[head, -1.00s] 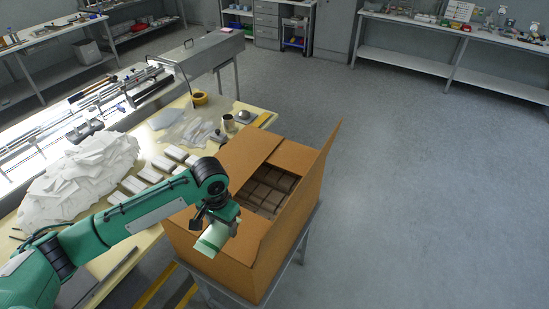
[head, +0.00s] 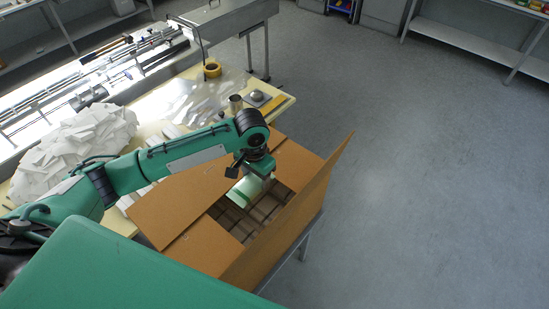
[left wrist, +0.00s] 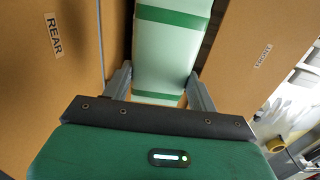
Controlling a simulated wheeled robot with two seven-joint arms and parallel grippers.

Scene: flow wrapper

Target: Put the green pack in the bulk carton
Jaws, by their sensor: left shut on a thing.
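The green pack (head: 246,189) is pale green with darker green bands. My left gripper (head: 258,172) is shut on it and holds it over the opening of the bulk carton (head: 181,203). In the left wrist view the pack (left wrist: 170,50) sits between the two fingers of the gripper (left wrist: 160,88). The carton is brown cardboard with its flaps spread, and brown packs (head: 262,208) show inside in rows. How far the pack is above them I cannot tell. My right gripper is not in view.
A carton flap (head: 300,215) stands up on the right side. The floor at the right is clear.

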